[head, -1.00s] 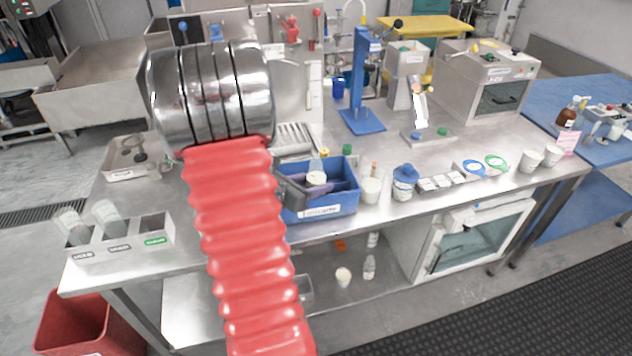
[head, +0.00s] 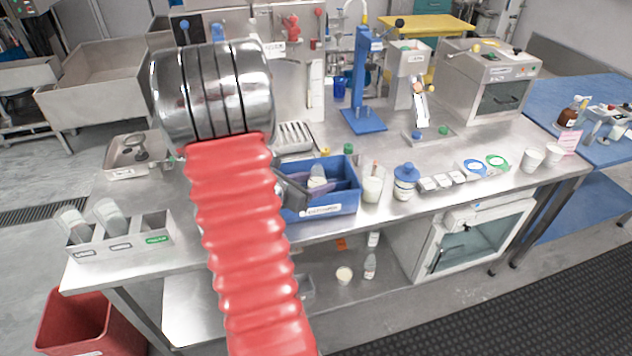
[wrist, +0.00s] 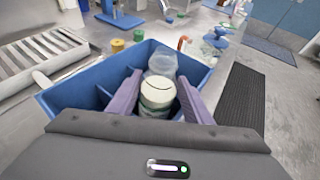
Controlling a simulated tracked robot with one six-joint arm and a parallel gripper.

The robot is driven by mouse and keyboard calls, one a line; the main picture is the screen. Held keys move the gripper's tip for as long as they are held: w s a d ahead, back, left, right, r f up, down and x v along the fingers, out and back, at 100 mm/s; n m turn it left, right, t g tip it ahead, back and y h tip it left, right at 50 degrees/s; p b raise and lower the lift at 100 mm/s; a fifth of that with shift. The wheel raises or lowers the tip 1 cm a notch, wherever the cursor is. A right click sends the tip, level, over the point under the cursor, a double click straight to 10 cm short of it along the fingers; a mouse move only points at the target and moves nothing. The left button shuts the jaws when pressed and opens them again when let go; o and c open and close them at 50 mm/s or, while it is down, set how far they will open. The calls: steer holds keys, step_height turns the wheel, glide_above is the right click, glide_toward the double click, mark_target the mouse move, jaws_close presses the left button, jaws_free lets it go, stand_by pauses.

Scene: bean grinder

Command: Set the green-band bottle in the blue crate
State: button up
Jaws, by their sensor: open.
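The blue crate (head: 346,202) stands at the front edge of the steel bench and also shows in the wrist view (wrist: 78,94). Contact with the fingers cannot be told, and the bottle's lower end is hidden. In the head view my arm hides the crate's left side.
A white-filled jar (head: 372,188) and a blue-lidded jar (head: 404,184) stand close to the crate's right. A grey rack (head: 120,238) with glasses is at the front left. A blue stand (head: 364,120) rises behind.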

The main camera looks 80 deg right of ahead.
steer(key=shift+s+a+f, duration=0.2)
steer(key=shift+a+f, duration=0.1)
steer(key=shift+f, duration=0.3)
steer(key=shift+r, duration=0.4)
steer(key=shift+w+r, duration=0.15)
steer(key=shift+r, duration=0.1)
steer(key=v, duration=1.1)
steer(key=shift+w+a+r, duration=0.2)
steer(key=shift+r, duration=0.2)
